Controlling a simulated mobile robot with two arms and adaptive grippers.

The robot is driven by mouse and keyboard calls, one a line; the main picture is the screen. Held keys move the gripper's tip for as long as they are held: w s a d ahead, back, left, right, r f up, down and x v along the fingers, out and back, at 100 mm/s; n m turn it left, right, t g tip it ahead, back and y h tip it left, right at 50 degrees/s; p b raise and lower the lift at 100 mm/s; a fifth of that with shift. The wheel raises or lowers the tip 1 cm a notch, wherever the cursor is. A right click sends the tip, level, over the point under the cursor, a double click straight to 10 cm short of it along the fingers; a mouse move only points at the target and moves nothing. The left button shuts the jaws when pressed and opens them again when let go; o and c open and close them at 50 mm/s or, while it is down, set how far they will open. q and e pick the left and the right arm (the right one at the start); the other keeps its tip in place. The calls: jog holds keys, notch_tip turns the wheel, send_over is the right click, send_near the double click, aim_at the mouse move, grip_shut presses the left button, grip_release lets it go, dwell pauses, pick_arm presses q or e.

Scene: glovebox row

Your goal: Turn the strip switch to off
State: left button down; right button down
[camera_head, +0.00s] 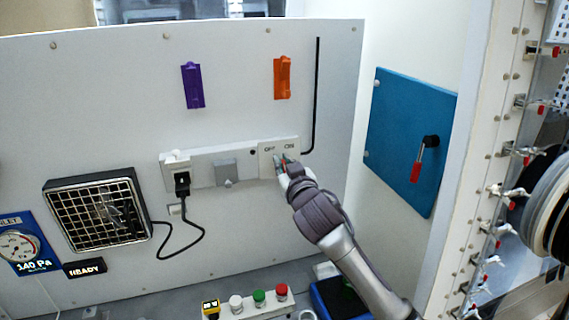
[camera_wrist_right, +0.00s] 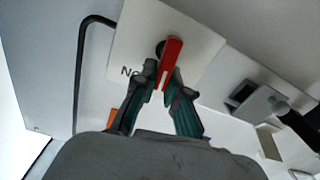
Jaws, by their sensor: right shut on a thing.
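The strip switch (camera_head: 266,150) is a pale plate marked OFF on the left and ON on the right, at the right end of the white power strip (camera_head: 204,170) on the panel. Its red lever (camera_wrist_right: 171,48) shows in the right wrist view, with the ON marking beside it, upside down. My right gripper (camera_head: 284,163) is at the plate, just below the markings. In the wrist view its green-lined fingers (camera_wrist_right: 164,82) are shut on the red lever from both sides. In the head view the fingers largely hide the lever. My left gripper is not in view.
A black plug (camera_head: 183,183) and cable sit at the strip's left end. A blue panel (camera_head: 402,130) with a red-handled lever (camera_head: 416,168) is to the right. Below stands a box with white, green and red buttons (camera_head: 259,297).

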jog(key=shift+s+a+f+n, duration=0.1)
jog(key=shift+a+n, duration=0.1)
jog(key=shift+n, duration=0.9)
jog(key=shift+a+f+n, duration=0.1)
jog(key=shift+a+n, duration=0.05)
jog(key=shift+n, duration=0.95)
jog(key=c, duration=1.2)
grip_release()
jog(key=shift+s, duration=0.1)
jog(key=v, duration=1.2)
